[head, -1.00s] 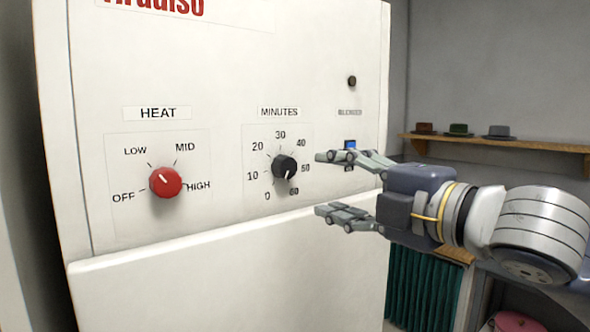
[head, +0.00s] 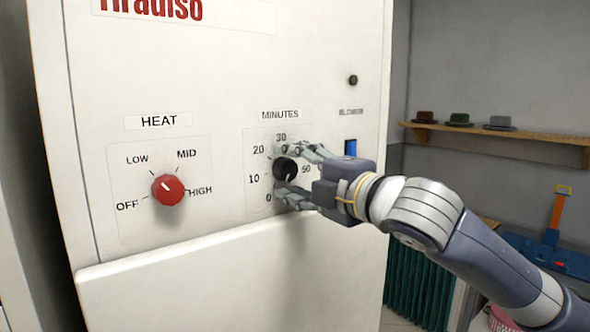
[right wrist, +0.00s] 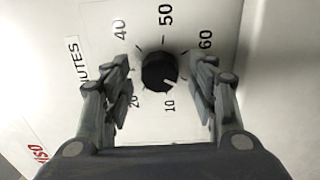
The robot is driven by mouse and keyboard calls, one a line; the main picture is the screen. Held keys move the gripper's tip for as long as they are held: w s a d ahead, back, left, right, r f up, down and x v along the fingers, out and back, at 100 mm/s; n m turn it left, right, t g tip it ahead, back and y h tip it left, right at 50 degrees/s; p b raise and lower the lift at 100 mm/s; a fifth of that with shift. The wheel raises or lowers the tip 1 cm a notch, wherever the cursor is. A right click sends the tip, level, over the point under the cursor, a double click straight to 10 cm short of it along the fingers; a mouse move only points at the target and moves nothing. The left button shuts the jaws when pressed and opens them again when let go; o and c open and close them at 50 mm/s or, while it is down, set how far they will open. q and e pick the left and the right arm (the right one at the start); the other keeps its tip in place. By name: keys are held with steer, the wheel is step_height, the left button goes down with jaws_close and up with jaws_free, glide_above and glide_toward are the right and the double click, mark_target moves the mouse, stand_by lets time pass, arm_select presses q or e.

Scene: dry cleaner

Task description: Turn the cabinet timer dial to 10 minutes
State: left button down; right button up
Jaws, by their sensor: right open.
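The timer dial (head: 284,167) is a small black knob under the MINUTES label on the cabinet (head: 180,270). In the right wrist view the fingers (right wrist: 160,84) stand apart on both sides of the knob, with gaps. They hide part of the scale. My left gripper is not in view.
A red HEAT knob (head: 168,190) sits left of the dial. A blue switch (head: 350,147) and a small black knob (head: 353,80) are to the right. A shelf (head: 545,138) with hats hangs on the far wall. The cabinet front protrudes below the panel.

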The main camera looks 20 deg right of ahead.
steer(key=c, duration=1.1)
steer(key=shift+m, duration=0.3)
steer(key=m+p, duration=0.1)
steer(key=m, duration=0.3)
steer(key=m+p, duration=0.1)
steer(key=m, duration=0.4)
steer(key=o, duration=1.1)
